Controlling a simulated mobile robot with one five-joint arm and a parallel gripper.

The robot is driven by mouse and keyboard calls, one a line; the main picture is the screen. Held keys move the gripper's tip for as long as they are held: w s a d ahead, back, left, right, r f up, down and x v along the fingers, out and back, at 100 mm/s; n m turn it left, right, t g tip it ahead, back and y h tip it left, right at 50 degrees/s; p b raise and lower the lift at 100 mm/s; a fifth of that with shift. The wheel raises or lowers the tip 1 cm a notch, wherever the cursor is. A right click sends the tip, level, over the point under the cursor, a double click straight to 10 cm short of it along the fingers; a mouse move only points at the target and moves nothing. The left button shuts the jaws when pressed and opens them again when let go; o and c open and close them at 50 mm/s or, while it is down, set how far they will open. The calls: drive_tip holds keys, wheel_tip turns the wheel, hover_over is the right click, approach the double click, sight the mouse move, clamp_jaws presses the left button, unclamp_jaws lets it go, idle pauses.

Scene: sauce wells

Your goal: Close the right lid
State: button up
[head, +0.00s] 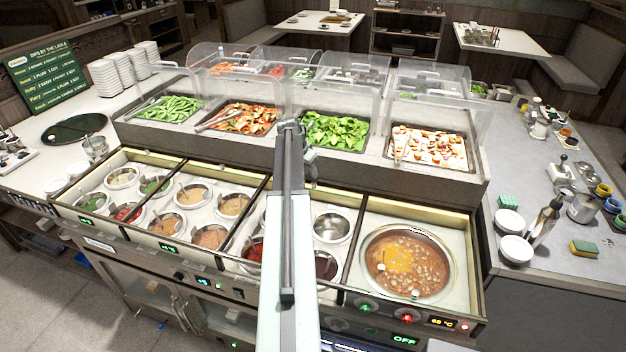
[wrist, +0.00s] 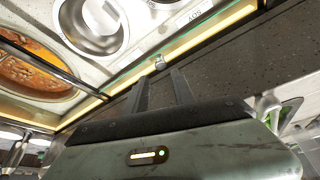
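The right well holds an orange-brown bean stew (head: 408,262) and lies uncovered; the stew also shows at the left of the wrist view (wrist: 35,75). I cannot make out a separate right lid over it. Clear panels with pale handles stand behind the wells, the right one (head: 462,120) near the pan of cubed food. My gripper (wrist: 162,84) shows two dark fingers spread apart with nothing between them. A small grey knob (wrist: 160,62) shows just beyond the fingertips; contact cannot be told. In the head view my arm reaches over the counter and its fingers are hard to see.
Sauce pots (head: 192,195) fill the left sections, divided by dark bars. An empty metal pot (head: 331,227) stands left of the stew. A lit strip (head: 420,205) runs along the back edge. White bowls (head: 512,235) and a bottle (head: 545,222) stand on the right counter.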

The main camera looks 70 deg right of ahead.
sight(314, 182)
drive_tip(key=b+x, duration=0.7)
drive_tip(key=x, duration=0.1)
drive_tip(key=shift+w+a+f, duration=0.1)
drive_tip(key=shift+w+a, duration=0.05)
drive_tip(key=shift+w, duration=0.05)
clamp_jaws()
idle(0.9)
